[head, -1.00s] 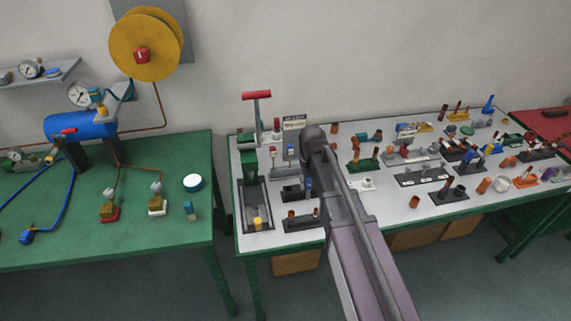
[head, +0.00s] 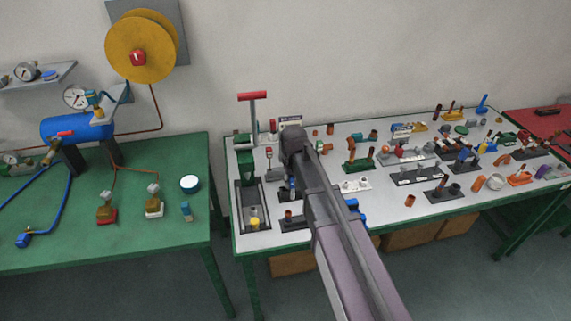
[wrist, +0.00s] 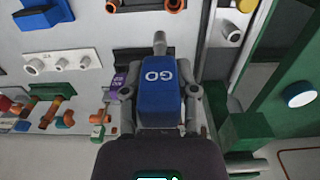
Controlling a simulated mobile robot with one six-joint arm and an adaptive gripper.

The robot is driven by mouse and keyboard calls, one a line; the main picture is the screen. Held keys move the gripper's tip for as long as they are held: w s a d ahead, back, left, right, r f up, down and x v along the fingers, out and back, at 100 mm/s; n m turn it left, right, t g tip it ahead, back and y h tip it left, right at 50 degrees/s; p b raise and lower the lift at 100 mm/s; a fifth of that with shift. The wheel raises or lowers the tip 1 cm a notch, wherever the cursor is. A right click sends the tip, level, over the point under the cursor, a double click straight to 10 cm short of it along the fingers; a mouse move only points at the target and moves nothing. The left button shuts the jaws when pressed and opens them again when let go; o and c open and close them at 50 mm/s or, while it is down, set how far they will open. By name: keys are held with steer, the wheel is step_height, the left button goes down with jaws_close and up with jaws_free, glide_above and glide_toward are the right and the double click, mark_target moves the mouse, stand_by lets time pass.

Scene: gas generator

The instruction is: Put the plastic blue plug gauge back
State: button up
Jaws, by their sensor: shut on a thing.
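The blue plug gauge (wrist: 161,91), marked "GO" on its face, is between the two fingers of my gripper (wrist: 160,108) in the wrist view. Its grey pin (wrist: 159,43) points toward the top of that picture. The fingers are shut on its sides. A dark base (wrist: 133,60) shows behind and beside the gauge; I cannot tell whether the pin touches anything.
A red-handled press (head: 253,125) stands at the table's left end. Several gauges and stands crowd the right. A green table (head: 150,235) is further left.

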steer(key=w+a+f+b, duration=0.2)
steer(key=w+a, duration=0.1)
steer(key=w, duration=0.8)
steer(key=shift+w+a, duration=0.2)
steer(key=shift+f+b, duration=2.2)
steer(key=shift+f, duration=0.1)
steer(key=shift+f+b, duration=2.75)
steer(key=o, duration=1)
steer(key=shift+o, duration=0.2)
steer(key=shift+r, duration=0.25)
